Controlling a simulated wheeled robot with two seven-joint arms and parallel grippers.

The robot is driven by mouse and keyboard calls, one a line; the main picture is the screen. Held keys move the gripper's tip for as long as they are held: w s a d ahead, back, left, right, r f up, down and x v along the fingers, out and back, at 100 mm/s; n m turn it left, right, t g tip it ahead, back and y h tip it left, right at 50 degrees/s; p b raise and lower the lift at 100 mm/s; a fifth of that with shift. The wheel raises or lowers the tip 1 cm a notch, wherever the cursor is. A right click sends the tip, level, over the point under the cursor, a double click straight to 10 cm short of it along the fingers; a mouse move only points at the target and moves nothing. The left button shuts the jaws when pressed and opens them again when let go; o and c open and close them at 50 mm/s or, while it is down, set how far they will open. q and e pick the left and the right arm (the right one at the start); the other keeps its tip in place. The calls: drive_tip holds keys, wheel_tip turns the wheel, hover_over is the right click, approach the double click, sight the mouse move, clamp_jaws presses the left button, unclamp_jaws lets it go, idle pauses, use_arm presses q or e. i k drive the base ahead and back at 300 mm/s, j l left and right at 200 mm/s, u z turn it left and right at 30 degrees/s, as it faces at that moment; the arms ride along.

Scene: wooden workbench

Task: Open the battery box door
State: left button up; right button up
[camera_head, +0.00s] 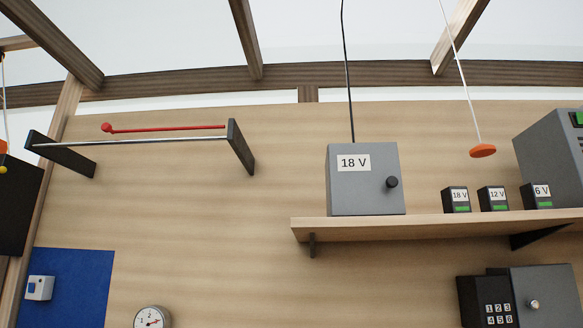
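The battery box (352,197) is a grey box labelled 18 V, standing on the left part of a wooden shelf (430,228). Its front door (362,182) looks shut. A round black knob (392,182) sits on the right side of the door. A black cable runs up from the top of the box. Three small dark batteries stand on the shelf to the right: 18 V (457,200), 12 V (492,199) and 6 V (541,196). Neither of my grippers shows in the view.
A rail on dark brackets (240,148) with a red rod (165,128) is at upper left. An orange pull handle (482,151) hangs on a cord above the batteries. A grey device (550,155) stands at right. A keypad (497,311) is below the shelf.

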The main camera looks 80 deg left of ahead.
sight(366, 177)
drive_tip(key=u, duration=2)
